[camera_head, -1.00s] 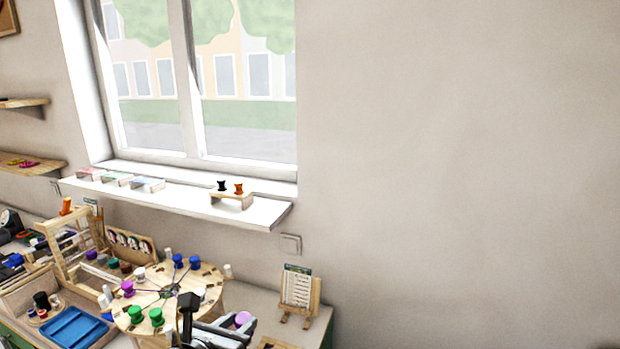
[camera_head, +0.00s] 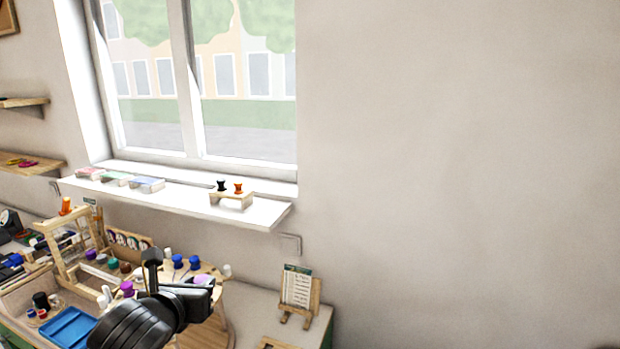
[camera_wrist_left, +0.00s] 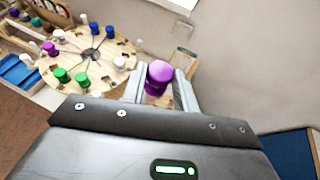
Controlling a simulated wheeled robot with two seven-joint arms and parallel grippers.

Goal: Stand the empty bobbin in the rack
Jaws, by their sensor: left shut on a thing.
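My left gripper (camera_head: 198,286) is shut on a purple bobbin (camera_wrist_left: 158,77), which stands up between its two fingers in the left wrist view. In the head view the gripper hangs over the near part of a round wooden board (camera_head: 222,325) and hides much of it. The board carries several bobbins, among them blue ones (camera_head: 195,262), green ones (camera_wrist_left: 62,76) and a white one (camera_wrist_left: 119,62). I cannot tell which bobbin is empty. A small wooden rack (camera_head: 231,200) on the windowsill holds a black and an orange bobbin. My right gripper is not in view.
A wooden frame (camera_head: 66,250) and a blue tray (camera_head: 68,328) stand to the left on the bench. A card on a wooden stand (camera_head: 297,290) is at the right. Boxes (camera_head: 147,184) lie on the white windowsill (camera_head: 180,199). The bench between the board and the card is clear.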

